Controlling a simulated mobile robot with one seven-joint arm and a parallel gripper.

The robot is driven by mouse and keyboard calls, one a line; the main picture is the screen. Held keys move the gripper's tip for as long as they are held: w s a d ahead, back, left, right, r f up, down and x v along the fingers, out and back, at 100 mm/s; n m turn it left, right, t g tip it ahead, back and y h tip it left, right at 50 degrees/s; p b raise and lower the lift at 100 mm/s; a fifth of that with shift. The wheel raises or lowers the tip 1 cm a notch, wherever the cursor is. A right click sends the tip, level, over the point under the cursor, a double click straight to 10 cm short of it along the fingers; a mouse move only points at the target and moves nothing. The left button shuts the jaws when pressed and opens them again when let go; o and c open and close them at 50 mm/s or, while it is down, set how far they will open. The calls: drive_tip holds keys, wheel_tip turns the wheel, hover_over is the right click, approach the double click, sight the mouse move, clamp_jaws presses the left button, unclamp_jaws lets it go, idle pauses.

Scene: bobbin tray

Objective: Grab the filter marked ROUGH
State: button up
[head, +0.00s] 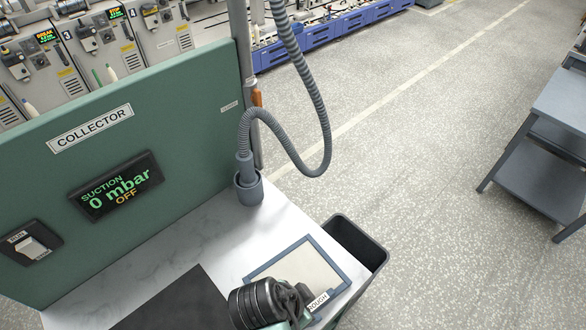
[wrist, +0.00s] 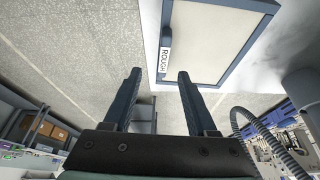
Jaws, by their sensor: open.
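The filter marked ROUGH is a pale flat panel in a blue-grey frame; in the head view its frame (head: 340,266) lies at the front right of the white worktop. Its white ROUGH label (head: 318,300) is on the near edge. In the wrist view the filter (wrist: 215,38) is at the top right, with the label (wrist: 165,57) on its left edge. My gripper (wrist: 158,76) is open and empty. Its fingers appear either side of the filter's labelled edge near a corner; I cannot tell the height gap. In the head view my wrist hides part of the near edge.
A green collector panel (head: 130,210) reads suction 0 mbar, OFF, with a switch (head: 32,247) at left. A grey hose (head: 322,130) ends in a holder (head: 249,188) behind the filter. A dark bin (head: 372,252) stands beside the worktop (head: 215,248). A dark area (head: 180,302) lies left of my gripper.

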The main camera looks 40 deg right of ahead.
sight(317, 303)
drive_tip(key=x, duration=0.3)
drive_tip(key=shift+w, duration=0.1)
drive_tip(key=x, duration=0.1)
drive_tip(key=p+x, duration=0.1)
drive_tip(key=x, duration=0.2)
drive_tip(key=shift+w+d+r, duration=0.1)
drive_tip(key=shift+w+d, duration=0.15)
drive_tip(key=shift+d, duration=0.1)
drive_tip(key=shift+d+f, duration=0.25)
drive_tip(key=shift+f, duration=0.35)
drive_tip(key=shift+f, duration=0.2)
clamp_jaws()
